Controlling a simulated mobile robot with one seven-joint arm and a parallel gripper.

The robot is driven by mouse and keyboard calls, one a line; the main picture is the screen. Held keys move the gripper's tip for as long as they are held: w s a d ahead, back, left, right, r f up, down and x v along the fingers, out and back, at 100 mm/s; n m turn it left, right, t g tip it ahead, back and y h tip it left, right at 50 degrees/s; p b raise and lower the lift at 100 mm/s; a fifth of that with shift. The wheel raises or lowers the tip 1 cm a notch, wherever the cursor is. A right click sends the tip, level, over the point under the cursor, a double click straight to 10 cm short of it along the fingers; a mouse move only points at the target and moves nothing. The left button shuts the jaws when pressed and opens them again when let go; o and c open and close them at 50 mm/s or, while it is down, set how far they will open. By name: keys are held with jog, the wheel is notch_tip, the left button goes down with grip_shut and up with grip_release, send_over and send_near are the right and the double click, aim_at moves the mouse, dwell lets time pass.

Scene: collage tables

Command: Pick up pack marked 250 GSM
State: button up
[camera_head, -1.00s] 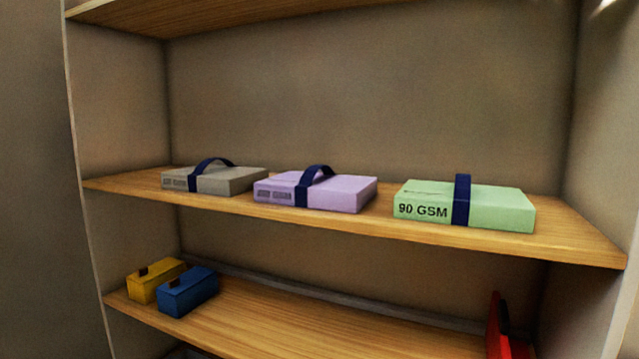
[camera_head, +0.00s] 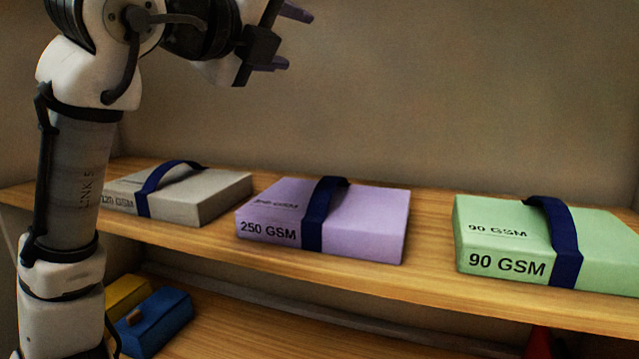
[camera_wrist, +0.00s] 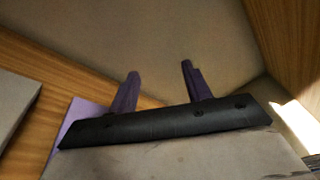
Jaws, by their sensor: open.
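The purple pack (camera_head: 365,222) marked 250 GSM lies flat on the upper wooden shelf in the head view, between a grey and a green pack. A dark blue strap (camera_head: 318,215) loops over it. My gripper (camera_head: 290,38) is raised above the shelf, up and left of the purple pack, open and empty. In the wrist view my gripper's two purple fingers (camera_wrist: 158,88) stand apart with nothing between them. A purple surface (camera_wrist: 77,122) partly shows behind the gripper body there; most of it is hidden.
A grey pack (camera_head: 208,193) stands left, its label partly hidden near my arm. The green 90 GSM pack (camera_head: 610,240) stands right. Clear shelf lies between the packs. A blue box (camera_head: 158,322) and a yellow box (camera_head: 125,295) sit on the shelf below.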

jog(key=s+d+f+m+g+y, duration=0.2)
jog(key=d+f+m+g+y, duration=0.1)
jog(key=d+m+g, duration=0.15)
jog(key=m+g+y+p, duration=0.1)
jog(key=m+g+y, duration=0.3)
jog(key=m+g, duration=0.1)
send_near(330, 179)
jog(key=b+x, duration=0.2)
jog(key=b, duration=0.1)
jog(key=shift+w+d+n, duration=0.1)
jog(key=shift+d+n, duration=0.15)
jog(key=shift+a+x, duration=0.1)
jog(key=shift+x, duration=1.5)
jog(key=shift+a+x, duration=0.15)
jog(key=shift+x, duration=1.5)
jog(key=shift+f, duration=0.1)
jog(key=shift+c, duration=0.2)
grip_shut()
